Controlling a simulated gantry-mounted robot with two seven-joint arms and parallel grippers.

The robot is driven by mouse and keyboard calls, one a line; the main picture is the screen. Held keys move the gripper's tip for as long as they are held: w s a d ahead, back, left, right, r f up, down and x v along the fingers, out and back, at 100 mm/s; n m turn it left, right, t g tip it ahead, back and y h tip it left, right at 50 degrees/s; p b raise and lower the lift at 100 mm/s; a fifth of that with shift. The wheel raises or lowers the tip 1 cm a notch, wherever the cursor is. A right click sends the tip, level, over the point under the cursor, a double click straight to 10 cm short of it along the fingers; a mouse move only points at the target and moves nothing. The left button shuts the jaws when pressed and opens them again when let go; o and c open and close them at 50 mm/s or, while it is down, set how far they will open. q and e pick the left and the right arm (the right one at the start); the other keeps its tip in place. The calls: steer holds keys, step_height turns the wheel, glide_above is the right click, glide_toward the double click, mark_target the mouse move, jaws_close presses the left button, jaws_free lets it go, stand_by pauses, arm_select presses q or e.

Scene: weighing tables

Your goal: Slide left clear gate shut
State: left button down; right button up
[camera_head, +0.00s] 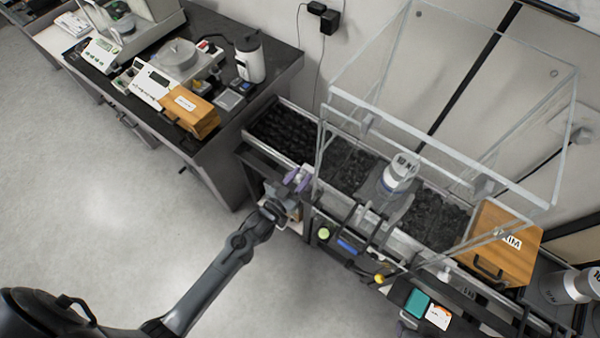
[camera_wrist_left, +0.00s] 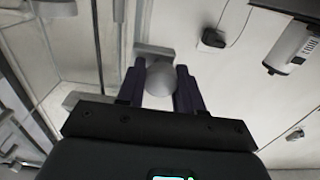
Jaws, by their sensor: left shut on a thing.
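A large clear enclosure (camera_head: 455,148) stands over a dark-topped weighing table, with its left side near my left gripper (camera_head: 299,180). The left gate is transparent, and I cannot tell how far it is open. My left gripper, with purple fingers, is at the enclosure's front left corner. In the left wrist view its fingers (camera_wrist_left: 160,88) are shut on a pale round knob (camera_wrist_left: 160,76), which sits on a light bar. The knob is too small to make out in the head view. My right gripper is not in view.
A white weight (camera_head: 399,170) stands inside the enclosure. A wooden box (camera_head: 503,246) is at its right end. Small items, including a green block (camera_head: 417,303), lie along the front. The left table (camera_head: 230,150) holds a balance and a wooden box (camera_head: 190,112). The floor between is clear.

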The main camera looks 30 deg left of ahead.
arm_select(q)
step_height(320, 180, down, 3)
steer(key=shift+s+f+b, duration=0.1)
steer(key=shift+b, duration=0.45)
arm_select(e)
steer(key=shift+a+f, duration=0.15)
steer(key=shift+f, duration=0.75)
arm_select(q)
steer(key=shift+f, duration=0.1)
steer(key=c, duration=1)
jaws_free()
steer(key=shift+c, duration=0.2)
steer(key=s+a, duration=0.1)
steer(key=s, duration=0.9)
steer(key=shift+s+a+p, duration=0.25)
steer(key=shift+s+p, duration=0.05)
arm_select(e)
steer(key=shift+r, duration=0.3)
